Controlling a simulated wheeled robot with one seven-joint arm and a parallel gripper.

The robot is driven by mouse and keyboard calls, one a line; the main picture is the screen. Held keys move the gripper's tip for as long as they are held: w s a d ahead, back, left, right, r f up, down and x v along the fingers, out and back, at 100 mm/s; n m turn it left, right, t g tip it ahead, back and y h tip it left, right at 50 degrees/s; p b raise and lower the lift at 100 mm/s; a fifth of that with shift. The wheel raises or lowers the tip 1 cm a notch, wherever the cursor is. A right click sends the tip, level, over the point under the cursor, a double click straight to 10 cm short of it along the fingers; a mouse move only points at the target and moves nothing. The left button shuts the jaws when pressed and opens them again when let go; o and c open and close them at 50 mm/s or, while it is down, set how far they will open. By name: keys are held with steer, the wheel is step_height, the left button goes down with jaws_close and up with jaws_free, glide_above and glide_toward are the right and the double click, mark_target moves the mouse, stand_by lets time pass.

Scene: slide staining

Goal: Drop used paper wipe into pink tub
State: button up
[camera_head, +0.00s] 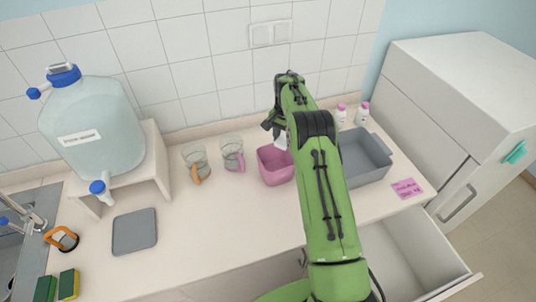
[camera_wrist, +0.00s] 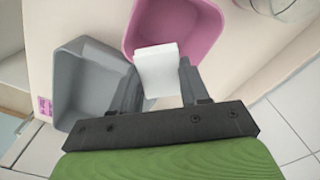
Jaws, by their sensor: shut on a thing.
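The pink tub (camera_head: 272,166) stands on the counter, left of the grey tub, partly hidden by my green arm. It also shows in the wrist view (camera_wrist: 200,30) at the top, with its inside visible. My gripper (camera_wrist: 158,80) is shut on a white paper wipe (camera_wrist: 157,66). The wipe overlaps the near part of the pink tub in the wrist view. In the head view the wipe (camera_head: 281,142) shows as a small white patch by the tub's rim. I cannot tell its exact height above the tub.
A grey tub (camera_head: 366,160) stands right of the pink one. Two glass jugs (camera_head: 232,155) stand to the left. Two white bottles (camera_head: 362,114) with pink caps stand at the back. A large water container (camera_head: 92,130) sits on a stand. An open drawer (camera_head: 415,250) juts out below the counter.

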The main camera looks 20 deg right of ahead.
steer(key=shift+a+f, duration=0.15)
steer(key=shift+a, duration=0.1)
step_height(320, 180, down, 6)
steer(key=b, duration=0.5)
steer(key=o, duration=1.2)
step_height(320, 180, up, 16)
steer(key=p, duration=0.3)
steer(key=shift+p, duration=0.35)
